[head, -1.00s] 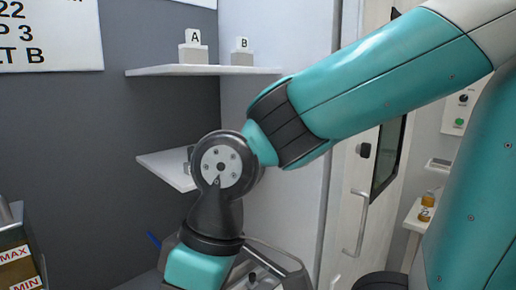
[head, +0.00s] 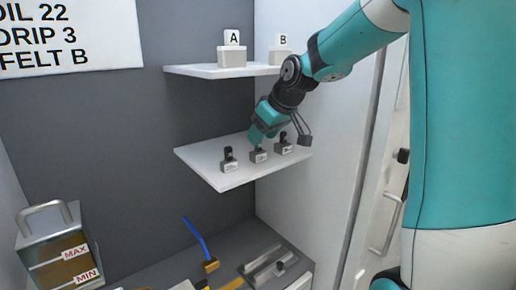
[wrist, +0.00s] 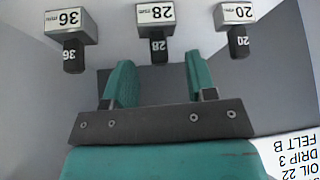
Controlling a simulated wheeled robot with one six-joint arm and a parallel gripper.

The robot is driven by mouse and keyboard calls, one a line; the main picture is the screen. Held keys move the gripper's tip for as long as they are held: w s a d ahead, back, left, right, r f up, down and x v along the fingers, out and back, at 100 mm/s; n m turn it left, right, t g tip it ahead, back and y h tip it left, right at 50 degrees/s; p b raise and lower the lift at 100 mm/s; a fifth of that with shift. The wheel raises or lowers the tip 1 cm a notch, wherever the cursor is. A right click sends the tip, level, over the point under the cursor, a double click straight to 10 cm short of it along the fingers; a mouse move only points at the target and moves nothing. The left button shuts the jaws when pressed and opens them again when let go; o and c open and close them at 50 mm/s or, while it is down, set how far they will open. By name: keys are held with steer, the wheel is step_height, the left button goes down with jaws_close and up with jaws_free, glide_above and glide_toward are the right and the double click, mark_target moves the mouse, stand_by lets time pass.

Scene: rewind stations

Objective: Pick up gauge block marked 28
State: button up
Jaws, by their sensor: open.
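The gauge block marked 28 (wrist: 155,14) is a grey block with a black knob, the middle of three in the wrist view. It also shows as the middle block (head: 258,156) on the lower white shelf (head: 226,180) in the head view. My gripper (wrist: 158,62) is open and empty, one teal finger on each side of the 28 knob's line. The knob (wrist: 158,50) appears at or just beyond the fingertips; I cannot tell the exact depth. In the head view my gripper (head: 257,140) is close above the middle block.
Block 36 (wrist: 69,28) and block 20 (wrist: 236,17) flank it closely. An upper shelf (head: 205,72) carries blocks marked A (head: 231,55) and B (head: 281,55). A side wall (head: 320,110) stands at the right. A bench with a blue-handled tool (head: 198,238) lies below.

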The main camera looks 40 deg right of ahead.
mark_target(258, 150)
steer(key=x, duration=0.3)
steer(key=shift+w+f+p, duration=0.1)
steer(key=shift+p, duration=0.3)
steer(key=c, duration=0.7)
steer(key=shift+b, duration=0.5)
